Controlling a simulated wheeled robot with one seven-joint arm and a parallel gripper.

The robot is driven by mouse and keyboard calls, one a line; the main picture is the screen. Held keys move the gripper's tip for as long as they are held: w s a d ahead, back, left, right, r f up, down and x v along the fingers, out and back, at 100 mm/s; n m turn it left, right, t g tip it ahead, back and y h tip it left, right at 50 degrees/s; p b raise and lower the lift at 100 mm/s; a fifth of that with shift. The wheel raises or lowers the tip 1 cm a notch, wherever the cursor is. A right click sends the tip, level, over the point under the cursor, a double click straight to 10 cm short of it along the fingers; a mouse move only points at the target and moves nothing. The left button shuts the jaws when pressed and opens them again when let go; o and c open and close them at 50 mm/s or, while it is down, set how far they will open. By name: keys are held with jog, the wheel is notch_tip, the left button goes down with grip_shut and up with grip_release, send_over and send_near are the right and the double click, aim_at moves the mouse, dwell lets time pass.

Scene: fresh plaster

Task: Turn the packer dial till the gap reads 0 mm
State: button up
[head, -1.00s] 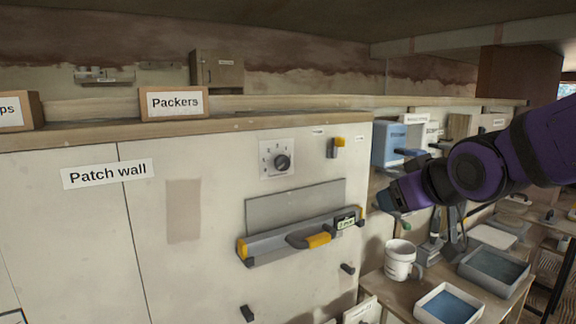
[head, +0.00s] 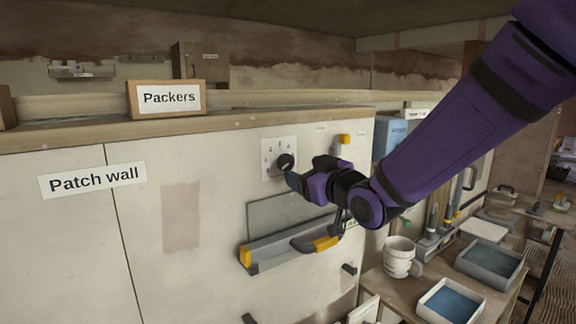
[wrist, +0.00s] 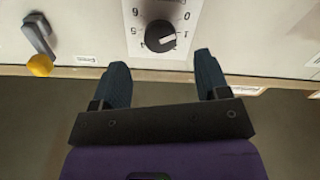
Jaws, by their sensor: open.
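The packer dial is a black knob (head: 286,161) on a white numbered plate (head: 268,160) on the patch wall. In the wrist view the knob (wrist: 160,36) has a pale pointer mark, and its numbers appear upside down. My gripper (head: 293,182) is just below and right of the knob in the head view. In the wrist view my gripper (wrist: 160,62) is open, its two fingers spread either side of the knob's line, tips short of it and not touching. The grey straightedge (head: 280,249) with yellow ends hangs below; its gap readout is mostly hidden behind my arm.
A yellow-tipped fitting (wrist: 39,64) sits beside the dial on the wall. A box labelled Packers (head: 166,98) stands on the ledge above. A mug (head: 399,257) and blue-lined trays (head: 449,303) are on the bench at lower right.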

aim_at(289, 165)
jog(key=x, duration=0.7)
jog(key=c, duration=0.9)
